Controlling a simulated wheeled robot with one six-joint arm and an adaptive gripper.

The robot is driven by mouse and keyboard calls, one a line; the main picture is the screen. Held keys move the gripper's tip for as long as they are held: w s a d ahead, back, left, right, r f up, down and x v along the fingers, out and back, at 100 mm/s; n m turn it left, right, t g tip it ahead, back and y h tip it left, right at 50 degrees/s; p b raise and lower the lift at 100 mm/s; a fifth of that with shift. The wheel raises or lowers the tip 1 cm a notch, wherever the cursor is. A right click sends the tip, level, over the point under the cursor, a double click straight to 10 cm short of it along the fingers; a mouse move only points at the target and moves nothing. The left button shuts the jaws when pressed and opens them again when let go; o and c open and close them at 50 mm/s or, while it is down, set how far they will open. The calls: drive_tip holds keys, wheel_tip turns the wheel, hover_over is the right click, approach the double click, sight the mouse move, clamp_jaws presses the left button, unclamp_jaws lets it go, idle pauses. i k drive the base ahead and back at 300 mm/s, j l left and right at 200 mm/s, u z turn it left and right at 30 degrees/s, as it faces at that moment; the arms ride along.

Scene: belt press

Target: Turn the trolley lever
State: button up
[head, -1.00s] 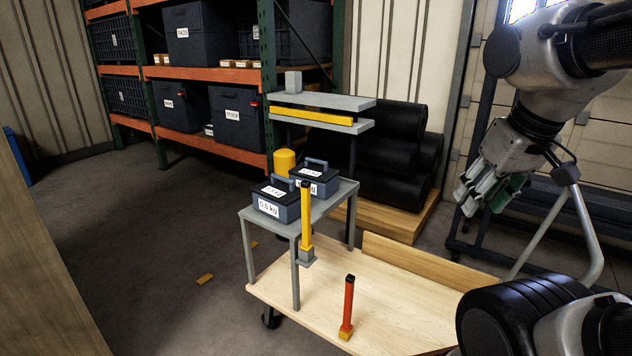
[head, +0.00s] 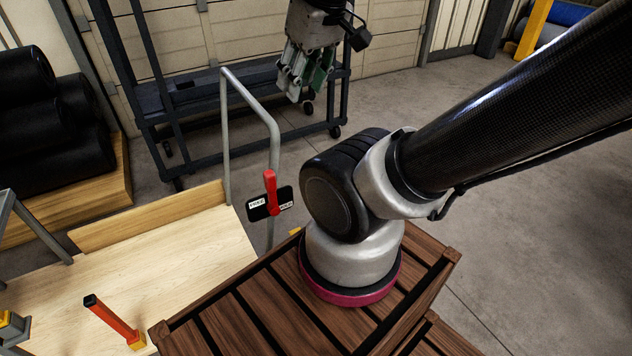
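A red lever (head: 270,192) stands upright on a black plate (head: 284,203) fixed to the trolley's grey tube handle (head: 226,125). The plate has a white label at each side; the left one seems to read FREE, and the right one is too small to read surely. The trolley's pale wooden deck (head: 165,265) is at lower left. My gripper (head: 302,92) hangs fingers down at the top centre, above the lever in the picture and apart from it. Its grey and green fingers look spread, with nothing between them.
An orange-red post (head: 112,320) stands tilted in view on the deck at lower left. A dark rack cart (head: 190,95) stands behind the trolley, with black rolls (head: 50,150) on a wooden pallet at left. Open floor (head: 540,190) lies at right.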

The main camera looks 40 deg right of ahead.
sight(270, 179)
drive_tip(key=z, duration=0.4)
drive_tip(key=k+l, duration=0.25)
drive_tip(key=l, duration=0.15)
drive_tip(key=k+l, duration=0.2)
drive_tip(key=l, duration=0.2)
drive_tip(key=k+l, duration=0.25)
drive_tip(key=l+u, duration=0.05)
drive_tip(key=l, duration=0.1)
